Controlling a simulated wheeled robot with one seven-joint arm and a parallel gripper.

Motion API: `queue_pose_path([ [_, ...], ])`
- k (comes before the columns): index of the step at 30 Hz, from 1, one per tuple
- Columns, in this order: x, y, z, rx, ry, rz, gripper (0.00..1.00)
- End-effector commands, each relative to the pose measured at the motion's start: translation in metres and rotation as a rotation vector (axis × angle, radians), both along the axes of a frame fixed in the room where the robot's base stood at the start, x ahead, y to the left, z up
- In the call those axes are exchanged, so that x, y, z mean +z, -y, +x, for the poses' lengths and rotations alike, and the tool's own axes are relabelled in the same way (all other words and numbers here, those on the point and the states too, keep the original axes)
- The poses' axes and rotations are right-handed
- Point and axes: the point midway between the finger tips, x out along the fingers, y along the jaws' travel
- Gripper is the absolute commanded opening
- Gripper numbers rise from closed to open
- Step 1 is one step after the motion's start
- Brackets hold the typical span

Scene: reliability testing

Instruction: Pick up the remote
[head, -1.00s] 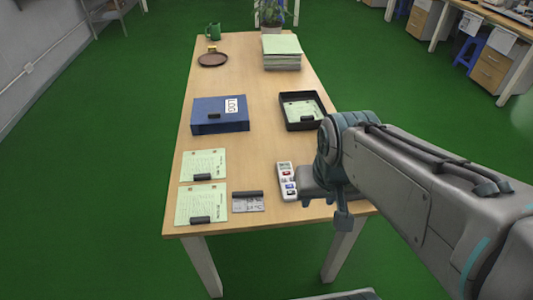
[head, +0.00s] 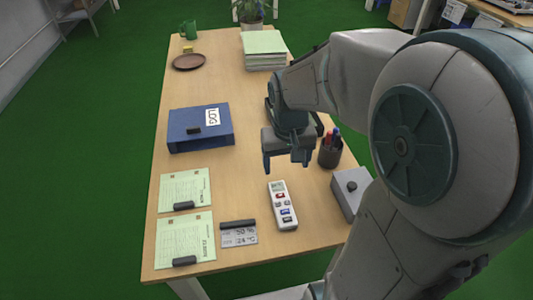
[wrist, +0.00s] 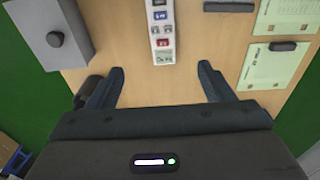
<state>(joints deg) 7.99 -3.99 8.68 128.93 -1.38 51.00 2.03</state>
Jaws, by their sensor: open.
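The white remote (head: 282,205) lies flat on the wooden table near its front, with red, blue and grey buttons and a small display. It also shows in the wrist view (wrist: 161,32), upright in the picture and ahead of the space between the fingertips. My gripper (head: 287,165) is open and empty above the table, just behind the remote in the head view. In the wrist view my gripper (wrist: 162,77) has its two dark fingers spread wider than the remote. Nothing is between the fingers except bare table and the remote's near end.
A grey box with a black knob (head: 350,190) stands right of the remote, and a pen cup (head: 330,152) behind it. A card with a dark bar (head: 238,234) and clipped papers (head: 185,240) lie left. A blue LOG binder (head: 200,130) is farther back.

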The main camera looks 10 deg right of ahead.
Motion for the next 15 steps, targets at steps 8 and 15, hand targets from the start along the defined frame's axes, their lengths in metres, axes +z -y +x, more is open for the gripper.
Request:
queue_pose_path([
  [8, -0.036, -0.002, 0.036, 0.008, -0.066, 0.025, 0.75],
  [15, -0.068, -0.003, 0.039, 0.011, -0.076, 0.029, 0.75],
])
